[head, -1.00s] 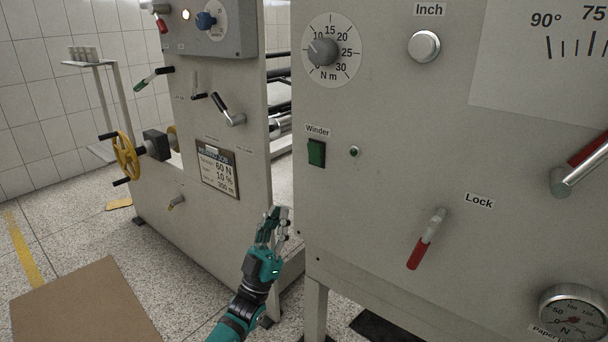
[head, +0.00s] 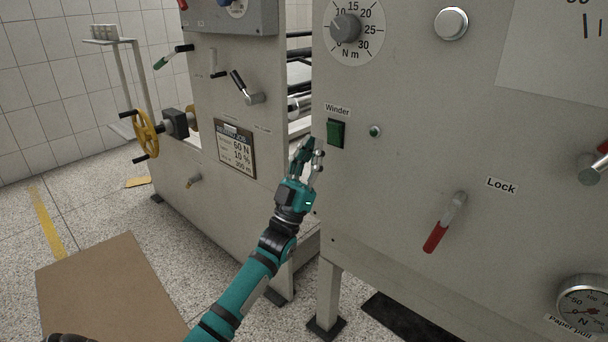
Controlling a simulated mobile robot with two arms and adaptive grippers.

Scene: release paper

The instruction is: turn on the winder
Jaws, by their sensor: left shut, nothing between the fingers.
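The winder switch (head: 336,133) is a green rocker on the grey machine panel, under a label that reads Winder (head: 337,109). A small round green indicator (head: 375,131) sits to its right. My left gripper (head: 311,143) is shut and empty. Its fingertips point up, just left of and slightly below the switch in the picture. I cannot tell whether they touch the panel, but the switch face shows clear of them. My right gripper is not in view.
A second panel with a job card (head: 236,149) and a yellow handwheel (head: 146,134) stands left. A brown mat (head: 108,292) lies on the floor.

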